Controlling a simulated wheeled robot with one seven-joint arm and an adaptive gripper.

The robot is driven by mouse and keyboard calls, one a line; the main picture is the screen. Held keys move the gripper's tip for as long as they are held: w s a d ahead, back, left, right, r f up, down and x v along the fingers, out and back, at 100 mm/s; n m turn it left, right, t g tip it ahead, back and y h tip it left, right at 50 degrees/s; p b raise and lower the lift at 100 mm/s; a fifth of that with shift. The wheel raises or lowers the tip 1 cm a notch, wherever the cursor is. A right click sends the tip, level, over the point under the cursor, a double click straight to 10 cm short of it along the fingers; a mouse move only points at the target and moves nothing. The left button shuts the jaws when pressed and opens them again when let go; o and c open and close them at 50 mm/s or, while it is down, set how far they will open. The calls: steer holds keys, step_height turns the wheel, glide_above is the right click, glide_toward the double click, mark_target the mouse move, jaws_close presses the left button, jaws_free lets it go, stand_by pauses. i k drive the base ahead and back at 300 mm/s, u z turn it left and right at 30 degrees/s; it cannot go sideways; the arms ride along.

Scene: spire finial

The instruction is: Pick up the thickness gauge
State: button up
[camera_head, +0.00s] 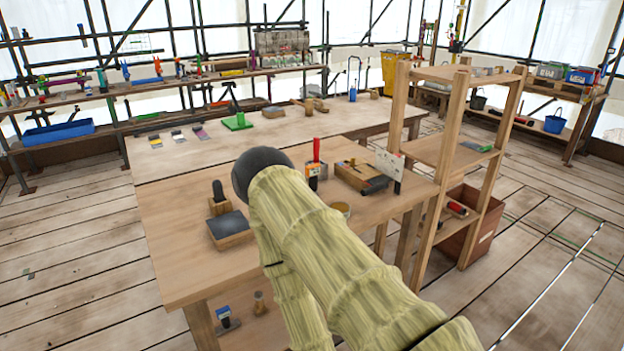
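I cannot make out for certain which object is the thickness gauge. Small tools lie on the wooden workbench (170,230). A dark upright tool (218,192) stands in a wooden block near the left edge, beside a grey-topped wooden block (230,228). A red-handled tool (316,152) stands upright behind my arm, next to a wooden tray (350,178) with small items and a white panel (389,164). My arm, in a straw-coloured sleeve, reaches over the bench from the lower right and ends in a dark rounded part. My gripper's fingers are not visible. My arm hides part of the bench.
Three small cards (178,136) and a green object (237,123) lie on the farther bench. A wooden shelf rack (451,150) stands at right, with a brown bin (485,228) beside it. Objects sit under the front bench.

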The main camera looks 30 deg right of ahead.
mark_target(311, 170)
steer(key=z, duration=2.25)
steer(key=i, duration=1.55)
steer(key=u, duration=1.5)
